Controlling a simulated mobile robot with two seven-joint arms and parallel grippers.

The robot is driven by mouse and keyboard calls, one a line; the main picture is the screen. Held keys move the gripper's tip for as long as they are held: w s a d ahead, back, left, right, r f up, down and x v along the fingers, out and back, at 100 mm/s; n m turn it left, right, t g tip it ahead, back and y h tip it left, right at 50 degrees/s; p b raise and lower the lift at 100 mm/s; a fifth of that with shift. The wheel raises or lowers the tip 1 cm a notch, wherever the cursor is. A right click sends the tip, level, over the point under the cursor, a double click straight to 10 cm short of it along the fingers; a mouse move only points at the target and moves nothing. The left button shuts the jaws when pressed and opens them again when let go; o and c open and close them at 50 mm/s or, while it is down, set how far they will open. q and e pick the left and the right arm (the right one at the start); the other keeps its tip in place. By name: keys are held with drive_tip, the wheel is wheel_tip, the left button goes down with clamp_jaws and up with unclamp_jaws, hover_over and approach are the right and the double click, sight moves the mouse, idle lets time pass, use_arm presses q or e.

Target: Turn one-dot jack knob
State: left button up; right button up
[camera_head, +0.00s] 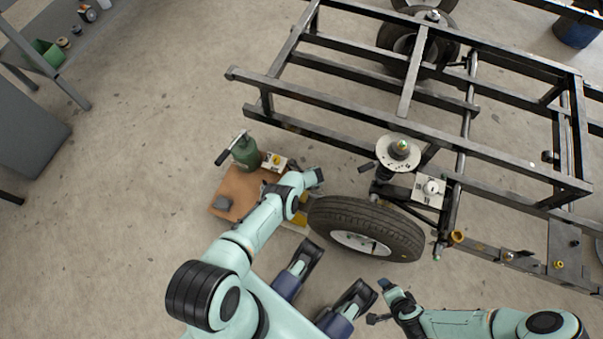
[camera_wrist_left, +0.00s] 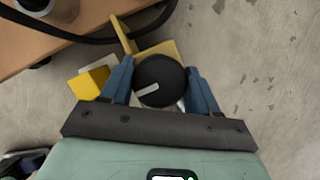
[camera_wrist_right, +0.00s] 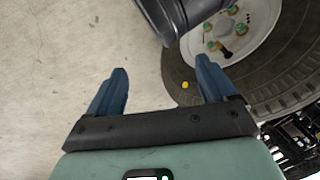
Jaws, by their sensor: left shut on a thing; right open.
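A round black knob (camera_wrist_left: 160,80) with a short white stripe on its face shows in the left wrist view. My left gripper (camera_wrist_left: 160,68) is shut on it, a blue finger on each side. Yellow metal parts (camera_wrist_left: 92,82) stand beside the knob. I cannot make out any dot marking on them. In the head view my left forearm and wrist hide the knob; only bits of yellow (camera_head: 303,200) show beside the tire. My right gripper (camera_wrist_right: 160,65) is open and empty, above the floor near the wheel.
A mounted wheel (camera_head: 365,230) stands right of my left wrist, under a black metal frame (camera_head: 330,95). A green bottle jack (camera_head: 245,152) stands by a brown board (camera_head: 232,185) on the left. A shelf (camera_head: 40,50) is at upper left. The floor between is clear.

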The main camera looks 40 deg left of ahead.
use_arm(q)
drive_tip(key=o, duration=1)
drive_tip(key=shift+p+v, duration=5.35)
drive_tip(key=shift+v, duration=1.3)
use_arm(e)
drive_tip(key=s+a+r+g+y, duration=0.1)
drive_tip(key=s+a+r+g, duration=0.3)
drive_tip(key=s+r, duration=0.7)
drive_tip(key=shift+a+n, duration=0.3)
drive_tip(key=shift+n, duration=0.1)
